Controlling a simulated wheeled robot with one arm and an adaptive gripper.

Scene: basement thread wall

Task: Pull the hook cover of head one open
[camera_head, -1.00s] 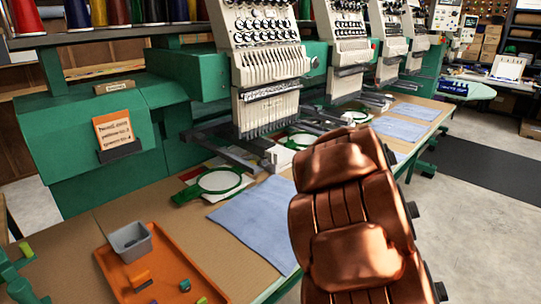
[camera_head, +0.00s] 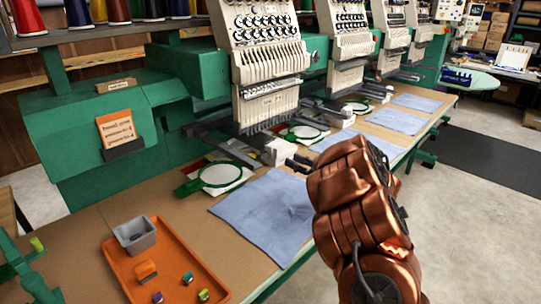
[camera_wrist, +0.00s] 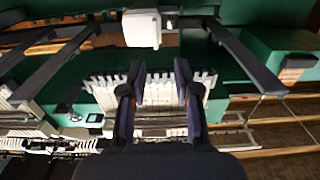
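The nearest embroidery head (camera_head: 262,62) is a cream needle case above the table. A small white box (camera_head: 278,151), which looks like its hook housing, sits below it at the end of dark arms. A white block, apparently the same housing (camera_wrist: 142,30), is at the top of the wrist view; I cannot make out the cover's edge. My gripper (camera_wrist: 160,78) is open and empty, with its two dark fingers apart in front of a row of cream needle parts (camera_wrist: 150,92). In the head view its dark fingers (camera_head: 298,163) show just right of the white box; contact cannot be told.
A green hoop (camera_head: 221,175) lies left of the box. A blue cloth (camera_head: 265,215) lies on the table in front. An orange tray (camera_head: 190,252) with a grey bin (camera_head: 134,236) and small blocks is at lower left. Open floor (camera_head: 465,230) lies at the right.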

